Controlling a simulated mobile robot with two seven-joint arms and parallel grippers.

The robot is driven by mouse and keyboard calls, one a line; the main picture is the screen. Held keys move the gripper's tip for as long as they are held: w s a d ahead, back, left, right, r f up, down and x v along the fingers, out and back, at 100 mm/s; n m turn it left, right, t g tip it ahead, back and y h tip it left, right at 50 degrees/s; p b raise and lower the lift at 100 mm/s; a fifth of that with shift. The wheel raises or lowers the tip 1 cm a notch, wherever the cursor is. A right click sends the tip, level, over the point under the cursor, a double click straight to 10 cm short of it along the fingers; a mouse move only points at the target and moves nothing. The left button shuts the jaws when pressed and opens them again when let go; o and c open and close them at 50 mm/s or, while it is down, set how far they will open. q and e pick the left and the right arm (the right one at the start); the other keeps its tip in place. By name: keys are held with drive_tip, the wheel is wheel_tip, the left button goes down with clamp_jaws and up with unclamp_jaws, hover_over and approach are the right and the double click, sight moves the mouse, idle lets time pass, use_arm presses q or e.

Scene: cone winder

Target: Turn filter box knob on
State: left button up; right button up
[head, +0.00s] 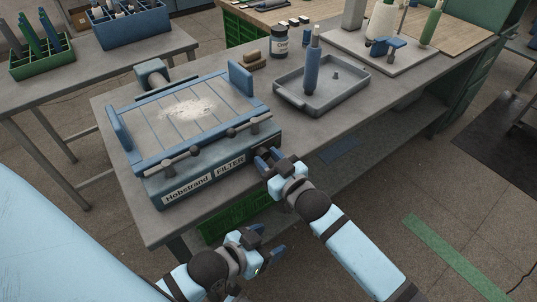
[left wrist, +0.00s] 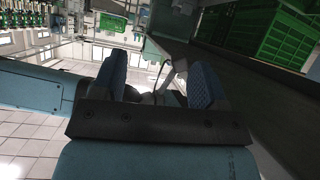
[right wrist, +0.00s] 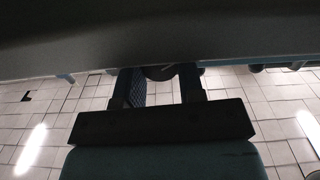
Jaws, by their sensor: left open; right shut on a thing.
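The filter box (head: 220,170) is a blue-grey box labelled "Hobstrand FILTER" at the near left of the grey table. White dust lies on its slatted top. My right gripper (head: 266,158) is at the right end of its front face, just right of the FILTER label. It is shut on the filter box knob, mostly hidden in the head view; a dark round part of the knob (right wrist: 160,73) shows between the fingers in the right wrist view. My left gripper (head: 268,240) is open and empty, low in front of the table; its fingers (left wrist: 163,82) stand apart in the left wrist view.
Two bar handles (head: 250,125) run along the box's front top edge. A grey tray (head: 345,98) with a blue spindle, a brush (head: 255,60) and a dark jar (head: 279,42) stand behind and right. A green crate (head: 237,217) is under the table.

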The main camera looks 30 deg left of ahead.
drive_tip(key=shift+r+m+p, duration=0.3)
drive_tip(key=shift+m+p, duration=0.2)
drive_tip(key=shift+m, duration=0.3)
drive_tip(key=shift+f+m, duration=0.3)
drive_tip(key=shift+m, duration=0.9)
use_arm(q)
drive_tip(key=shift+s+a+f+g, duration=0.15)
drive_tip(key=shift+a+f+g, duration=0.15)
drive_tip(key=shift+a, duration=0.15)
use_arm(e)
drive_tip(key=o, duration=0.9)
use_arm(q)
drive_tip(key=shift+d+r, duration=0.15)
drive_tip(key=shift+d, duration=0.05)
use_arm(e)
drive_tip(key=shift+d, duration=0.1)
